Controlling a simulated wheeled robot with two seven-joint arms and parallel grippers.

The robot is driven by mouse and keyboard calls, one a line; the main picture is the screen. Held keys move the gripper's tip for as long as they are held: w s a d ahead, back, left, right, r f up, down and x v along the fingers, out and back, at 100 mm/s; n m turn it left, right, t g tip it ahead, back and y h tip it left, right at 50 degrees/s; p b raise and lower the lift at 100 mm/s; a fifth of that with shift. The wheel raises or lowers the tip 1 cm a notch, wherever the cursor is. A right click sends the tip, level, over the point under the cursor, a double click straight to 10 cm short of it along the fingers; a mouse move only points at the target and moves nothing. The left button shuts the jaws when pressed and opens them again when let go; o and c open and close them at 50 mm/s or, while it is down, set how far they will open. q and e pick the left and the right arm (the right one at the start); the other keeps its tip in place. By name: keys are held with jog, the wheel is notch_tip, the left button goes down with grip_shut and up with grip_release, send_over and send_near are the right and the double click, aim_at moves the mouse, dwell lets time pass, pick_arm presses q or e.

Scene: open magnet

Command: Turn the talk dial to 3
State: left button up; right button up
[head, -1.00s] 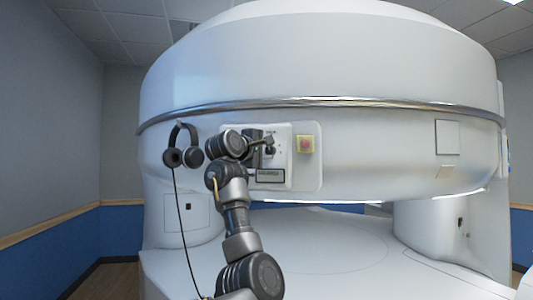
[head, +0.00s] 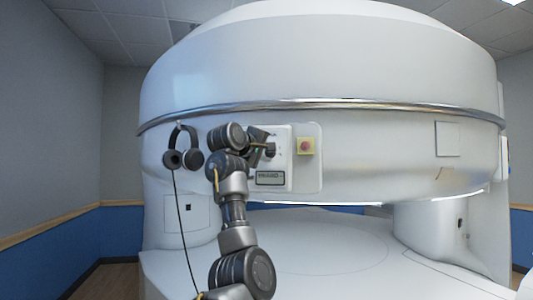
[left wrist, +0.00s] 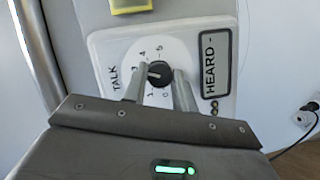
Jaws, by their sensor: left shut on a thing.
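The talk dial (left wrist: 159,74) is a round black knob with a white mark, on a white plate lettered TALK (left wrist: 115,78) with numbers around it. The mark points left in the left wrist view, near the 3; the 2 is hidden by a finger, so I cannot tell the exact setting. My left gripper (left wrist: 158,88) is shut on the dial, with one finger on each side. In the head view the left gripper (head: 264,148) is at the panel (head: 283,134), and my arm partly hides the dial. My right gripper is not in view.
A sign reading HEARD (left wrist: 215,62) is on the plate. Black headphones (head: 183,150) hang left of my arm with their cord down. The scanner bed (head: 330,245) lies below.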

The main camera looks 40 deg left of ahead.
pick_arm(q)
jog(key=o, duration=1)
jog(key=s+d+r+b, duration=0.1)
jog(key=s+b, duration=0.3)
jog(key=s, duration=0.6)
jog(key=shift+s+d+r, duration=0.2)
jog(key=shift+s, duration=0.1)
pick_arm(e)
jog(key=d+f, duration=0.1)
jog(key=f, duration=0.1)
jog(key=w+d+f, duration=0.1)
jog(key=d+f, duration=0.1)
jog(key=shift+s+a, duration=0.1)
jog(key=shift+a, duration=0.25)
